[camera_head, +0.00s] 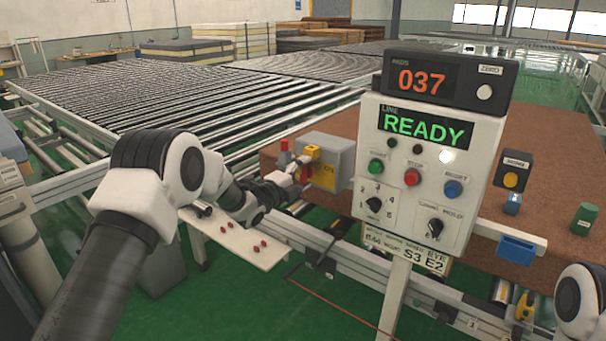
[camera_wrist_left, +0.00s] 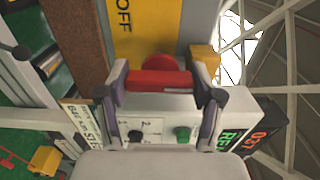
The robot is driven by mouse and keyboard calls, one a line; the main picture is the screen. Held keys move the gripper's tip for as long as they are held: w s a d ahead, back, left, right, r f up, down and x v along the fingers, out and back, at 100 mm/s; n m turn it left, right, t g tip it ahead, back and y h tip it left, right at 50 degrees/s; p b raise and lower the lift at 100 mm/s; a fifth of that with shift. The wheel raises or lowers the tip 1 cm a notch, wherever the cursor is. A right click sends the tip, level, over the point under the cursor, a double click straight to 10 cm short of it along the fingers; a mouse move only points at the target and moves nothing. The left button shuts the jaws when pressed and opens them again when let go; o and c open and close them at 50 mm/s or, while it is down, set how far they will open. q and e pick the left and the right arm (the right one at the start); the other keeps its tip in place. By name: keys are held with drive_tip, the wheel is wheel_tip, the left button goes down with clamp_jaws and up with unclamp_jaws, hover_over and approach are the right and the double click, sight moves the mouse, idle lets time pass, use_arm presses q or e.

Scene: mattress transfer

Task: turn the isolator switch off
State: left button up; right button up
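In the left wrist view the red handle (camera_wrist_left: 158,81) lies crosswise between the fingers, and "OFF" shows on the yellow plate (camera_wrist_left: 145,30). My left gripper (camera_head: 292,182) is at the box front, its fingers wide apart around the handle; it also shows in the left wrist view (camera_wrist_left: 163,88). I cannot tell whether the fingers touch the handle. My right gripper is out of view.
The control panel (camera_head: 465,180) with "READY", knobs and buttons stands close right of the switch. A white shelf (camera_head: 225,240) with small red parts lies below my left arm. A roller conveyor (camera_head: 180,105) is behind, and a brown mattress (camera_head: 540,135) lies behind the panel.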

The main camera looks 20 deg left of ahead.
use_arm(q)
drive_tip(key=shift+f, duration=0.1)
drive_tip(key=shift+n+b, duration=0.55)
drive_tip(key=shift+n, duration=0.15)
drive_tip(key=shift+n+b, duration=0.6)
drive_tip(key=shift+n, duration=0.5)
drive_tip(key=n+b, duration=0.1)
drive_tip(key=n, duration=1.3)
drive_tip(key=shift+p, duration=0.35)
drive_tip(key=shift+n, duration=0.3)
drive_tip(key=o, duration=1.2)
drive_tip(key=shift+c, duration=0.2)
